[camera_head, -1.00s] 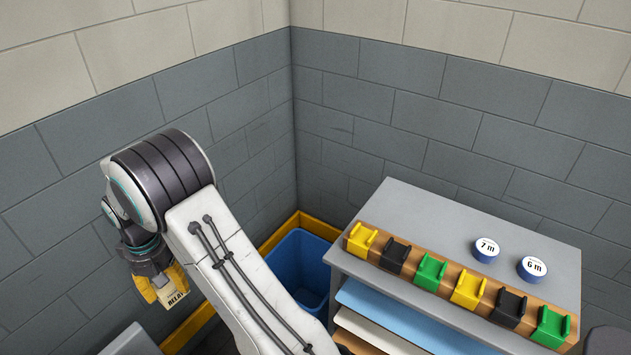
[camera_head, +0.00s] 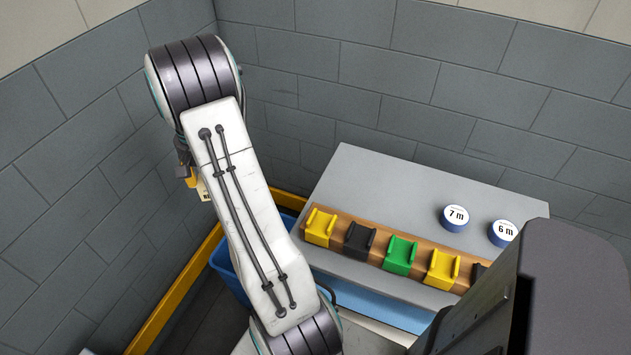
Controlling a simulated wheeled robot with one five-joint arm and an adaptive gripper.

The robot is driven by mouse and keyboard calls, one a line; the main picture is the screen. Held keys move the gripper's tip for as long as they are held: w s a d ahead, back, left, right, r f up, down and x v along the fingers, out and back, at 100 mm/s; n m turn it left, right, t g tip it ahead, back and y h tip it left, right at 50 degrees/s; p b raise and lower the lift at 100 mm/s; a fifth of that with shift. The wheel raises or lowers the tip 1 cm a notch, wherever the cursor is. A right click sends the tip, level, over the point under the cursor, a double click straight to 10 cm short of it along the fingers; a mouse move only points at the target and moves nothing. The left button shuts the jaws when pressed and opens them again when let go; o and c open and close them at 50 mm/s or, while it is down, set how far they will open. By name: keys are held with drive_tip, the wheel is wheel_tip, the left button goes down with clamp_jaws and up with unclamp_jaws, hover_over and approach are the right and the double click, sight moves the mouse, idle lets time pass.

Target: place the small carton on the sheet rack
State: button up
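The small carton (camera_head: 203,190) is cream-coloured with dark print; only a sliver of it shows past my arm. My gripper (camera_head: 190,180), with yellow fingers, is mostly hidden behind my white arm link, at the left of the picture. The carton sits at its fingers, held up in the air. The sheet rack (camera_head: 385,175) is a grey unit at right of centre, with a flat top and sheets on shelves below. The gripper and carton are left of the rack and apart from it.
On the rack top, a wooden strip (camera_head: 337,246) carries yellow, black and green clips along the front edge. A blue bin (camera_head: 222,262) is left of the rack. A dark shape hides the rack's right front.

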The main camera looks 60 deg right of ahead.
drive_tip(key=s+d+r+m, duration=0.2)
drive_tip(key=s+d+m, duration=0.6)
drive_tip(key=s, duration=0.4)
drive_tip(key=s+d+r+m, duration=0.2)
drive_tip(key=s+d+m, duration=0.3)
drive_tip(key=s+d, duration=0.6)
drive_tip(key=s+r+m, duration=0.3)
drive_tip(key=s+m, duration=0.9)
drive_tip(key=s, duration=1.4)
approach(406, 200)
drive_tip(key=w, duration=0.1)
drive_tip(key=w+f, duration=0.1)
drive_tip(key=shift+w+a, duration=0.15)
drive_tip(key=shift+w, duration=0.25)
drive_tip(key=shift+f, duration=2)
drive_tip(key=shift+f, duration=0.15)
drive_tip(key=o, duration=1.2)
